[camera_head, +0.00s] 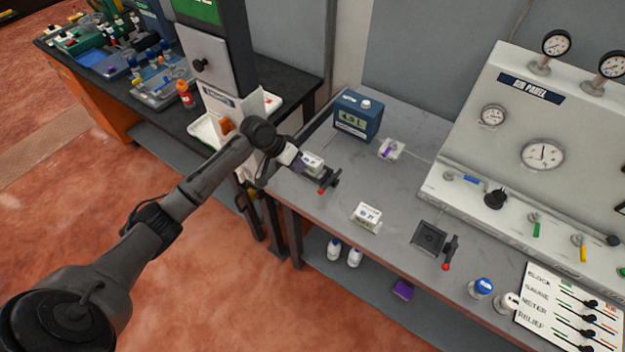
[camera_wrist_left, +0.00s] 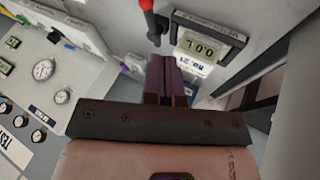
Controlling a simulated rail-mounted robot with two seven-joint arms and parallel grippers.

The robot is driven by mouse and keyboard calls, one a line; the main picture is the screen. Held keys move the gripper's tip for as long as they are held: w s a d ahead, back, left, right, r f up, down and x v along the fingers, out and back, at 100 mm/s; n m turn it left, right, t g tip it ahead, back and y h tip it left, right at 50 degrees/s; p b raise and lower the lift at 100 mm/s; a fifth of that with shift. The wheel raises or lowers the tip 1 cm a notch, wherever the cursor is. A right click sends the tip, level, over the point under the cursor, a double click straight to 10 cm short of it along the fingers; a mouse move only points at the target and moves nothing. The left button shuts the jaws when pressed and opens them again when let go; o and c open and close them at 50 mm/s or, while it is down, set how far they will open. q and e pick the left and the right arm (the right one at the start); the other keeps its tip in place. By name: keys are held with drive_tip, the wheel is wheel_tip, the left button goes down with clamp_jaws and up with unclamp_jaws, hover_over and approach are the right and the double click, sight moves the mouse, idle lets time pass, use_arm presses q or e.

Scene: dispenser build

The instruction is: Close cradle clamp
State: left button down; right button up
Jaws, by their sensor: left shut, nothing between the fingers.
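A dark cradle (camera_head: 313,172) stands near the left end of the grey bench and holds a small white meter (camera_head: 312,160). Its clamp lever (camera_head: 330,180) is black with a red tip and sticks out at the right side.
A second, empty cradle (camera_head: 428,237) with a red-tipped lever stands farther right. A white labelled block (camera_head: 367,216) lies between the cradles. A blue display box (camera_head: 358,116) stands behind, and the air panel (camera_head: 535,135) is at the right.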

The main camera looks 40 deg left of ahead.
sight(331, 180)
use_arm(q)
drive_tip(key=shift+w, duration=0.1)
idle(0.3)
drive_tip(key=x, duration=0.8)
drive_tip(key=shift+x, duration=1)
drive_tip(key=shift+d, duration=0.1)
